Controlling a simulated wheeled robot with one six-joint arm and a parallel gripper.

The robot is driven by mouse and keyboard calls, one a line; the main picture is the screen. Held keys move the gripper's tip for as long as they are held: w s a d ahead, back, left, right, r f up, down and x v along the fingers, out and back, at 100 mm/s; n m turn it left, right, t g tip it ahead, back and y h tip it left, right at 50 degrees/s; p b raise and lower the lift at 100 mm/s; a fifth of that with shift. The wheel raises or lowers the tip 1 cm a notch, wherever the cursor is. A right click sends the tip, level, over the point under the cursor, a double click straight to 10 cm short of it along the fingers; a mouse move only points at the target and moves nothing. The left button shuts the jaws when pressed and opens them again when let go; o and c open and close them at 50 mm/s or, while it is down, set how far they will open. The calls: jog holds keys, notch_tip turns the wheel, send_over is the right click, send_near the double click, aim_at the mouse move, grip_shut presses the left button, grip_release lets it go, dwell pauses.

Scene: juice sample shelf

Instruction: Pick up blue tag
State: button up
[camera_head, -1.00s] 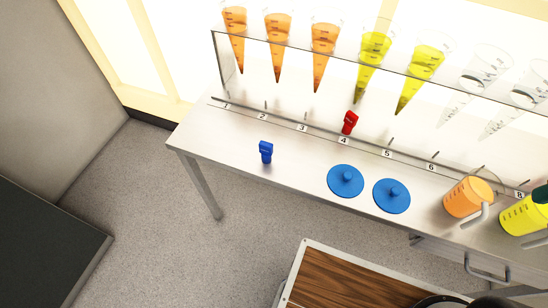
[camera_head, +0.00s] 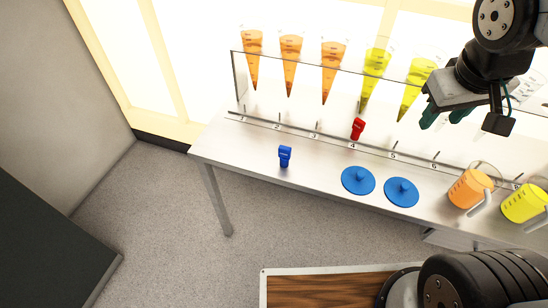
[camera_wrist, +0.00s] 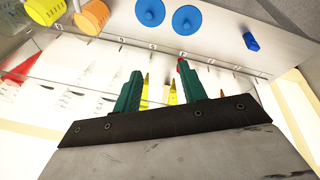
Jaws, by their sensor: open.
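The blue tag (camera_head: 285,156) stands on the left part of the metal table, near its front edge. It also shows at the upper right in the wrist view (camera_wrist: 251,41). A red tag (camera_head: 357,128) sits at the rack's rail by number 4. My gripper (camera_head: 442,117) is open and empty, with green fingers, above the right part of the table at the rack. It is well to the right of the blue tag and apart from it. In the wrist view the two fingers (camera_wrist: 160,88) are spread, with nothing between them held.
Two blue round lids (camera_head: 358,180) (camera_head: 401,192) lie on the table right of the blue tag. An orange jug (camera_head: 471,189) and a yellow jug (camera_head: 525,204) stand further right. A clear rack (camera_head: 300,65) holds several cones along the back. The table around the blue tag is clear.

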jog(key=w+f+n+t, duration=0.2)
jog(key=w+f, duration=0.1)
jog(key=w, duration=0.4)
jog(key=w+f+n+t, duration=0.1)
jog(key=w+f+n, duration=0.1)
jog(key=w+f, duration=0.35)
jog(key=w+a+f+n+t+y, duration=0.2)
jog(key=w+a+f+n+y, duration=0.2)
jog(key=w+a+f, duration=0.3)
jog(key=n+g+y, duration=0.4)
jog(key=n+y, duration=0.1)
jog(key=y, duration=0.5)
send_near(285, 152)
jog(key=shift+w+a+f, duration=0.45)
jog(key=shift+f, duration=0.15)
jog(key=shift+w+a+f, duration=0.4)
jog(key=shift+w+f, duration=0.05)
jog(key=shift+f, duration=0.15)
jog(key=shift+a+f+y, duration=0.1)
jog(key=shift+a+y, duration=0.2)
jog(key=shift+a, duration=0.05)
jog(key=x, duration=0.7)
jog(key=shift+w+f, duration=0.1)
jog(key=shift+c, duration=0.3)
